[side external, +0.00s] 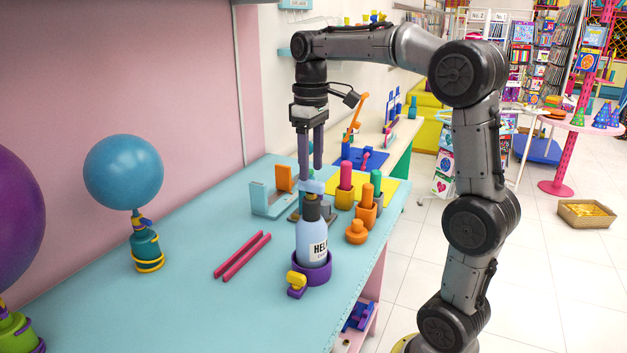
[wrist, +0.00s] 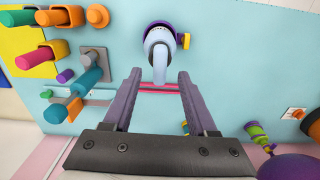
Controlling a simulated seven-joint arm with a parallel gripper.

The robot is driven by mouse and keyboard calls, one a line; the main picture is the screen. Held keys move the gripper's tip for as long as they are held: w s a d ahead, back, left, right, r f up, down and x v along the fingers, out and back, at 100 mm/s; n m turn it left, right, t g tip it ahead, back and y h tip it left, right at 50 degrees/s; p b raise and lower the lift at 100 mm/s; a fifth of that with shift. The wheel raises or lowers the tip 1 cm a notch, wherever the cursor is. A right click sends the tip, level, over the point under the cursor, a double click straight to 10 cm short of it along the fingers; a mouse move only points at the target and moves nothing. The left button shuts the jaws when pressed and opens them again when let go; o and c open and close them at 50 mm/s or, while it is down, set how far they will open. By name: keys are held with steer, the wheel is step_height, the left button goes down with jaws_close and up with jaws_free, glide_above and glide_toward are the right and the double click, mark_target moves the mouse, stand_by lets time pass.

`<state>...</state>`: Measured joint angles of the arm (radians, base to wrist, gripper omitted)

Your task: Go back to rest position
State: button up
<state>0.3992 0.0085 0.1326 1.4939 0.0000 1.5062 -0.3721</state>
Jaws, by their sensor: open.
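My gripper (side external: 311,180) is open, pointing straight down above the blue table. In the side external view its fingertips show just above and behind the top of the light blue helium bottle (side external: 311,240). In the wrist view the gripper (wrist: 161,130) has its fingers spread with nothing between them. The helium bottle also shows there (wrist: 158,50), beyond the fingertips, apart from them as far as I can tell. The bottle stands upright in a purple ring holder (side external: 318,273).
A blue balloon (side external: 124,172) sits on a teal bottle (side external: 146,248) at left; a purple balloon (side external: 14,215) is at the far left edge. Pink sticks (side external: 242,256) lie on the table. Orange cups (side external: 364,214) with colored pegs stand right of the bottle.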

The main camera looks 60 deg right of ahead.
steer(key=shift+r, duration=1)
steer(key=s+a+r+n+t, duration=0.2)
steer(key=s+a, duration=0.6)
steer(key=a, duration=0.1)
steer(key=s+a+f+t, duration=0.1)
steer(key=s+a+f, duration=0.1)
steer(key=f, duration=0.4)
steer(key=s+a+f+m+t, duration=0.1)
steer(key=s+a+f+t, duration=0.1)
steer(key=s+f, duration=0.3)
steer(key=shift+s+a+f+m+t, duration=0.25)
steer(key=shift+s+f+m+t, duration=0.05)
steer(key=shift+f, duration=0.3)
